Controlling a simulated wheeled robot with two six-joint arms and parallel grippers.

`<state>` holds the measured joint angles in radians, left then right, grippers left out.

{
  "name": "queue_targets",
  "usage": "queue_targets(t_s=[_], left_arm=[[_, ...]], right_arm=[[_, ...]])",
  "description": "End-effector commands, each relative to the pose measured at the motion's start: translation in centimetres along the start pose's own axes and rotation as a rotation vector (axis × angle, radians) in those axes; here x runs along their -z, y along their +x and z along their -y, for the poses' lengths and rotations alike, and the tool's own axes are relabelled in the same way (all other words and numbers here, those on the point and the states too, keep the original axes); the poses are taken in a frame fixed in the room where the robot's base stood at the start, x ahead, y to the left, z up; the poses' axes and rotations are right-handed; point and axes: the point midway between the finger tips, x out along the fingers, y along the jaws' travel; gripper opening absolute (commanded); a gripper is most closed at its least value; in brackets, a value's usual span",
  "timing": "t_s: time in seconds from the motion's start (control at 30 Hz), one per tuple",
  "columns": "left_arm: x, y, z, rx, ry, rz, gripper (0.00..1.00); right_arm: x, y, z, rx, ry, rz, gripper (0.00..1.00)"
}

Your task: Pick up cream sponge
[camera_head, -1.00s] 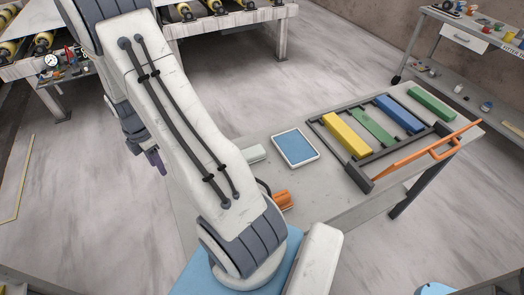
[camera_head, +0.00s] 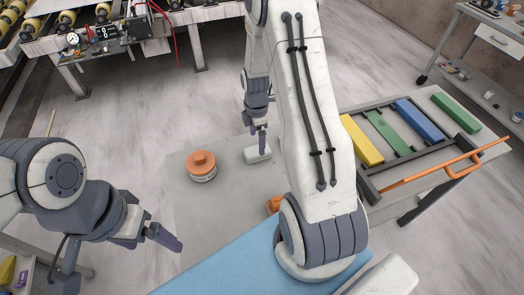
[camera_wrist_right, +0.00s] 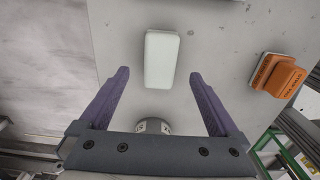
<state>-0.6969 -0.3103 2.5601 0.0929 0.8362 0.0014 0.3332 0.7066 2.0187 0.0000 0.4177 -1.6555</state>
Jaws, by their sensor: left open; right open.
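The cream sponge (camera_head: 262,157), a pale off-white block, lies on the grey table in the middle of the head view. It also shows in the right wrist view (camera_wrist_right: 161,58), beyond my fingertips and roughly centred between them. My right gripper (camera_head: 260,140) is over the sponge in the head view and hides part of it. Its purple fingers (camera_wrist_right: 159,75) are open with nothing between them. My left gripper (camera_head: 163,238) is at the lower left, away from the sponge. Its fingers overlap in this view.
A round orange-topped item (camera_head: 202,166) stands left of the sponge. An orange block (camera_wrist_right: 278,76) lies to the right in the wrist view. A dark rack with yellow (camera_head: 361,140), green and blue bars is on the right. My right arm hides the table's middle.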

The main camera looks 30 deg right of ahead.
Motion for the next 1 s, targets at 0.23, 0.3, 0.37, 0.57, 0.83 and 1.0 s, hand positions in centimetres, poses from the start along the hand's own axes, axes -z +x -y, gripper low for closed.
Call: queue_targets(t_s=[0.23,0.3,0.37,0.57,0.83,1.0], left_arm=[[0.0,-0.8,-0.1,0.0,-0.001,0.0,0.92],[0.1,-1.4,-0.1,0.0,-0.001,0.0,0.92],[0.1,-1.8,-0.1,0.0,-0.001,0.0,0.92],[0.1,-2.4,-0.2,0.0,-0.001,0.0,0.92],[0.1,-2.4,-0.2,0.0,-0.001,0.0,0.92],[0.1,-2.4,-0.2,0.0,-0.001,0.0,0.92]], right_arm=[[0.0,1.7,0.1,0.002,0.0,0.0,0.97],[0.0,2.5,0.2,0.004,0.0,0.0,0.97],[0.0,3.3,0.2,0.004,0.0,0.0,0.97],[0.0,5.7,0.1,0.001,0.001,0.0,0.97],[-0.1,6.3,0.1,-0.002,0.002,0.0,0.97],[-0.1,6.3,0.1,-0.002,0.002,0.0,0.48]])
